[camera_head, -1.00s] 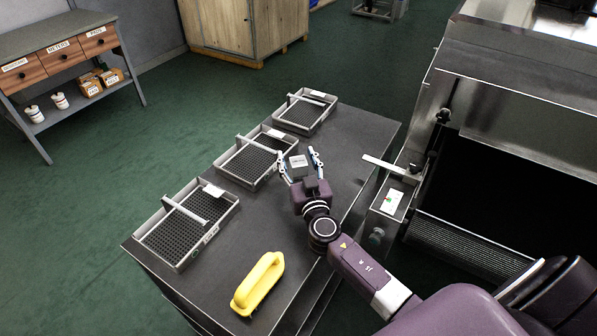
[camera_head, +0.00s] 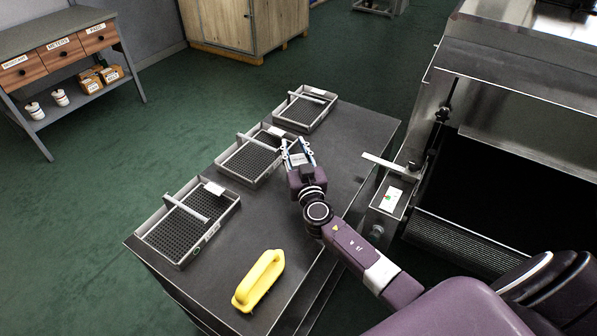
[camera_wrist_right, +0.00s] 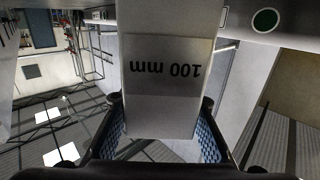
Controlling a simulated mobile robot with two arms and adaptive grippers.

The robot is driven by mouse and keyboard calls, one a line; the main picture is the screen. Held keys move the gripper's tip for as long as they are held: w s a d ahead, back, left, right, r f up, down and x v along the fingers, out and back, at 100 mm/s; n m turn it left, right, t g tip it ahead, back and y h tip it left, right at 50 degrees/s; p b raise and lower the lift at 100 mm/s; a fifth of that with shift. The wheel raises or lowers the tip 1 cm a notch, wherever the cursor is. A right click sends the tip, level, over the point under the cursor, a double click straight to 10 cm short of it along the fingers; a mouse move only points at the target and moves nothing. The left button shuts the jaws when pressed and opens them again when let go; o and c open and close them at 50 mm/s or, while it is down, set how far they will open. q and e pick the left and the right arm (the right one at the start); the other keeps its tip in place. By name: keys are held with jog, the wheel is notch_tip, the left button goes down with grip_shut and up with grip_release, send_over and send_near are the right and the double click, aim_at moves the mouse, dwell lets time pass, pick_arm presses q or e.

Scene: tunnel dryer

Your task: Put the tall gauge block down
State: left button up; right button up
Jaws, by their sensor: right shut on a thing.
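The tall gauge block (camera_wrist_right: 165,70) is a pale, smooth block with an upside-down "100 mm" label in the right wrist view. My right gripper (camera_head: 298,150) is shut on it, and its blue pads flank the near end of the block in the wrist view. In the head view only a small part of the block (camera_head: 297,158) shows between the fingers. The gripper is over the dark bench top, just right of the middle tray. I cannot tell whether the block touches the bench. My left gripper is not in view.
Three handled mesh trays, near (camera_head: 148,240), middle (camera_head: 222,168) and far (camera_head: 281,118), line the bench's left side. A yellow handled tool (camera_head: 259,281) lies at the near end. The bench top (camera_head: 358,133) is clear right of the far tray. The dryer (camera_head: 515,155) stands right.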

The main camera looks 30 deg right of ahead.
grip_shut()
jog(key=shift+r, duration=0.1)
jog(key=shift+r, duration=0.1)
notch_tip(320, 180, up, 20)
jog(key=p, duration=0.5)
